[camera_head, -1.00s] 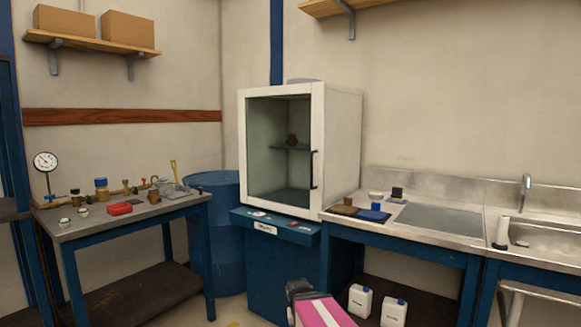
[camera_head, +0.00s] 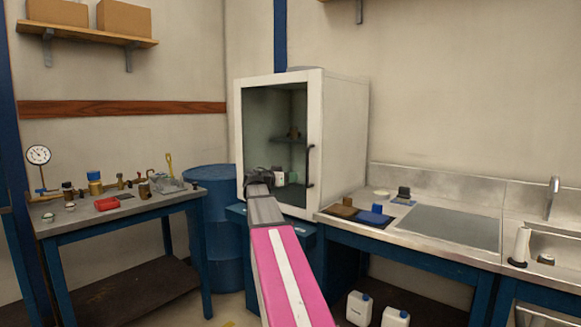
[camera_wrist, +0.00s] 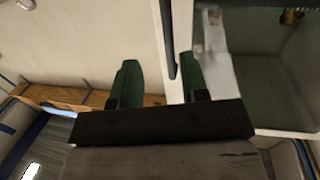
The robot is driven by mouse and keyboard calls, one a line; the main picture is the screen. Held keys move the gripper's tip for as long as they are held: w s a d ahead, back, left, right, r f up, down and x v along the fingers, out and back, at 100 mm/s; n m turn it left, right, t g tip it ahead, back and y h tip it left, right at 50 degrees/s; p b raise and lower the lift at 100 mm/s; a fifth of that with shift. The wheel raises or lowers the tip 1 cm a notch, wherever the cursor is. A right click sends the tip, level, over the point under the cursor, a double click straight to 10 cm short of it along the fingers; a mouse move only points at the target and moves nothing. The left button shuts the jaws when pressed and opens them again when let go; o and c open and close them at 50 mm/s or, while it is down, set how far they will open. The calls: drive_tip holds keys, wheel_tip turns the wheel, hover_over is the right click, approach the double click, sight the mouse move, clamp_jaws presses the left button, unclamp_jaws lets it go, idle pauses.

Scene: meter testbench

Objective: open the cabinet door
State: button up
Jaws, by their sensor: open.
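The cabinet (camera_head: 345,130) is a white box with a glass-fronted door (camera_head: 268,125) in a white frame. The door looks shut. A dark vertical handle (camera_head: 309,166) is on the door's right side. My gripper (camera_head: 285,177) is open in front of the lower door, left of the handle in the head view. In the wrist view, my gripper's green fingers (camera_wrist: 160,77) are apart, and the dark handle (camera_wrist: 169,40) shows between them, closer to the right finger. I cannot tell whether either finger touches it. My arm hides the cabinet's lower left front.
A metal counter (camera_head: 450,228) with small items and a sink stands to the right. A workbench (camera_head: 125,210) with a gauge and fittings is at left. A blue barrel (camera_head: 212,225) stands left of the cabinet. A wooden shelf (camera_head: 85,35) is on the wall.

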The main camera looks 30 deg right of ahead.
wheel_tip(320, 180, up, 3)
drive_tip(key=w, duration=0.1)
hover_over(307, 183)
drive_tip(key=shift+w+d+f+m+h, duration=0.15)
drive_tip(key=shift+w+d+m+h, duration=0.05)
drive_tip(key=shift+w+m+h, duration=0.15)
clamp_jaws()
